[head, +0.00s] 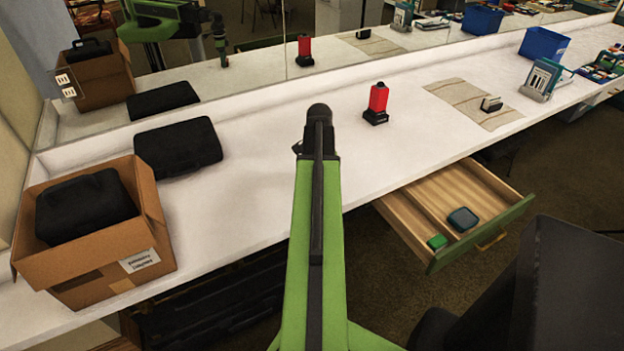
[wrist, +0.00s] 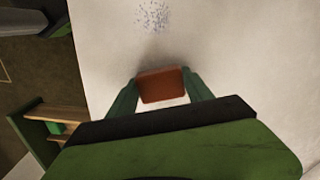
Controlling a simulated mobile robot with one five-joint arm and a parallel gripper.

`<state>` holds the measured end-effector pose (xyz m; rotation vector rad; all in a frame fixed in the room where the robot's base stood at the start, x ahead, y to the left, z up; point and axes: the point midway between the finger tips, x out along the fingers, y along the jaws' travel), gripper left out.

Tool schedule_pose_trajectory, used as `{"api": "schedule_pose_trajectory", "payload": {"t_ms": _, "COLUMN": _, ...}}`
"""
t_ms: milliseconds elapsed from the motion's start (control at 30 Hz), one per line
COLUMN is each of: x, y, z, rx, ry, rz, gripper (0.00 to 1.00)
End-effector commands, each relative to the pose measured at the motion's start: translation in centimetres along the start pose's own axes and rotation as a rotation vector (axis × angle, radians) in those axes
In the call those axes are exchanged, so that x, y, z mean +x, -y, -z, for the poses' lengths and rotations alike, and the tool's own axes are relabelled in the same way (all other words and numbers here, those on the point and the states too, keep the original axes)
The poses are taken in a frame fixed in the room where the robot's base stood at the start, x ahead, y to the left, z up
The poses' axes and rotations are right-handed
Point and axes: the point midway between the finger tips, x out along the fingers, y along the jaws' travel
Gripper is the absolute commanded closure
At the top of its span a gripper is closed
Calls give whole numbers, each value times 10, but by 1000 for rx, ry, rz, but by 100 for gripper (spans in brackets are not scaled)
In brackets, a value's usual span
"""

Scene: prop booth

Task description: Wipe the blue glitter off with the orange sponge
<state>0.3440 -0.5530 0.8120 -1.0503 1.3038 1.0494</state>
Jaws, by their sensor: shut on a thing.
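In the wrist view, the orange sponge (wrist: 162,86) is held between the two green fingers of my gripper (wrist: 161,92), over the white counter. The blue glitter (wrist: 153,15) is a loose patch of small specks on the counter, near the top edge of the wrist view and apart from the sponge. I cannot tell whether the sponge touches the counter. In the head view, my own arm hides the gripper and the sponge, and I cannot make out the glitter there.
An open drawer (head: 452,200) juts out at the counter's front right. A red bottle (head: 377,100) stands on the white counter (head: 245,130). A cardboard box (head: 95,265) with a black case and another black case (head: 178,148) are at left. A striped cloth (head: 470,102) lies farther right. A mirror runs behind.

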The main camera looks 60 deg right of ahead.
Motion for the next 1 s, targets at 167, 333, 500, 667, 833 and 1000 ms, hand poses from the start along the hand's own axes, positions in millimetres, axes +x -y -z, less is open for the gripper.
{"api": "schedule_pose_trajectory", "payload": {"t_ms": 167, "x": -2, "y": 0, "z": 1, "rx": 0, "ry": 0, "rz": 0, "gripper": 79}}
{"api": "schedule_pose_trajectory", "payload": {"t_ms": 333, "x": -1, "y": 1, "z": -5, "rx": -2, "ry": 0, "rz": 0, "gripper": 79}}
{"api": "schedule_pose_trajectory", "payload": {"t_ms": 500, "x": 1, "y": 6, "z": -21, "rx": -2, "ry": 1, "rz": 0, "gripper": 79}}
{"api": "schedule_pose_trajectory", "payload": {"t_ms": 667, "x": 2, "y": 11, "z": -34, "rx": -2, "ry": 2, "rz": 1, "gripper": 79}}
{"api": "schedule_pose_trajectory", "payload": {"t_ms": 833, "x": 2, "y": 12, "z": -36, "rx": -2, "ry": 4, "rz": 1, "gripper": 79}}
{"api": "schedule_pose_trajectory", "payload": {"t_ms": 1000, "x": 1, "y": 16, "z": -47, "rx": -3, "ry": 5, "rz": 2, "gripper": 79}}
